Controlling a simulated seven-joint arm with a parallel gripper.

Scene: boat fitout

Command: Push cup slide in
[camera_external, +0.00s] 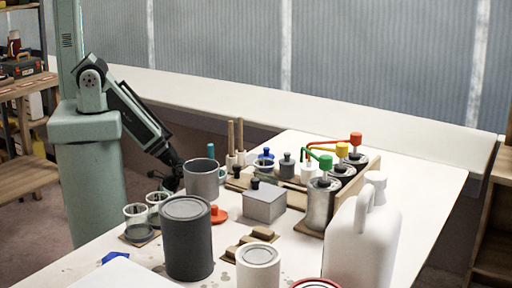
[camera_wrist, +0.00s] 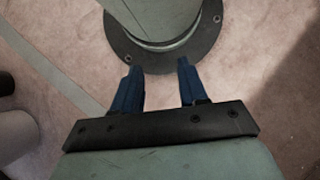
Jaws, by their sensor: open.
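My gripper (camera_wrist: 157,78) is open and empty, its two blue fingers apart and pointing at the floor beside a round pedestal foot in the wrist view. In the external view my gripper (camera_external: 172,180) is a dark shape low at the table's left edge, partly hidden behind the cups. Two clear cups, one in front (camera_external: 138,224) and one behind (camera_external: 157,206), stand at that edge. The front cup sits on a thin brown board (camera_external: 139,242), which may be the cup slide. I cannot tell how far it sticks out. No cup shows in the wrist view.
A grey mug (camera_external: 203,180) and a dark can (camera_external: 188,240) stand close right of the cups. A grey box (camera_external: 264,203), pump-top cans (camera_external: 321,205), a white jug (camera_external: 362,245) and a white can (camera_external: 257,270) crowd the table. The table's far right (camera_external: 425,180) is clear.

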